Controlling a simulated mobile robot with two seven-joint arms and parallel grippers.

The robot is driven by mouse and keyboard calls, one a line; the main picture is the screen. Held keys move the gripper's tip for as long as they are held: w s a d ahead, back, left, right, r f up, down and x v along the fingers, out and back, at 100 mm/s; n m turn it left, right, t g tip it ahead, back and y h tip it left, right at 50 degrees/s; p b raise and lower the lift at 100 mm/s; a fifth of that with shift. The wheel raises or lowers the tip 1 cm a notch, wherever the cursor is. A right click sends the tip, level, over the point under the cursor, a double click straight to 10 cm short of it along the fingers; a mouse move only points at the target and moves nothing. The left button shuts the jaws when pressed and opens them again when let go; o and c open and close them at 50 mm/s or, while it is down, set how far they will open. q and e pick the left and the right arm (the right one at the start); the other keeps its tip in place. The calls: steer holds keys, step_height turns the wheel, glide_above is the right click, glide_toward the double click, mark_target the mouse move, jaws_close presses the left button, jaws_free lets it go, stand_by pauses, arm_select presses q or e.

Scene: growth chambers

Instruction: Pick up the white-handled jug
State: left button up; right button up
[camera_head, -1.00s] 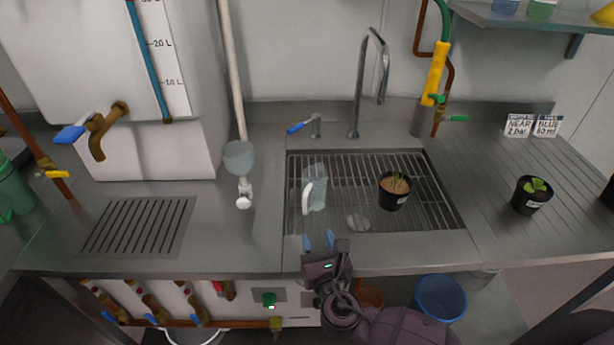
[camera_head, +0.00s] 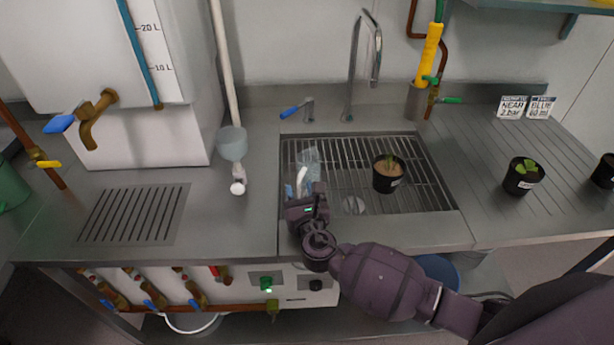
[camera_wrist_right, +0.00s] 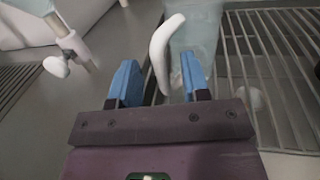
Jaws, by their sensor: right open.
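The clear jug (camera_head: 310,162) with a white handle (camera_head: 301,176) stands on the sink grate. My right gripper (camera_head: 304,190) is at the jug's near side, its blue fingers partly hidden by the wrist. In the right wrist view the blue fingers (camera_wrist_right: 158,84) are apart. The white handle (camera_wrist_right: 162,50) lies ahead, between the lines of the two fingers, and the clear jug body (camera_wrist_right: 197,32) is to its right. I cannot tell whether either finger touches the handle. My left gripper is not in view.
A potted seedling (camera_head: 388,174) stands on the sink grate (camera_head: 430,190) right of the jug. A blue-handled tap (camera_head: 296,110) and tall faucet (camera_head: 352,75) rise behind. A funnel with a white valve (camera_head: 234,150) is at left. More pots, including one (camera_head: 522,177), stand on the right drainboard.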

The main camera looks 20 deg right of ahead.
steer(key=shift+w+d, duration=0.1)
steer(key=shift+w, duration=0.7)
jaws_close()
steer(key=shift+r, duration=0.15)
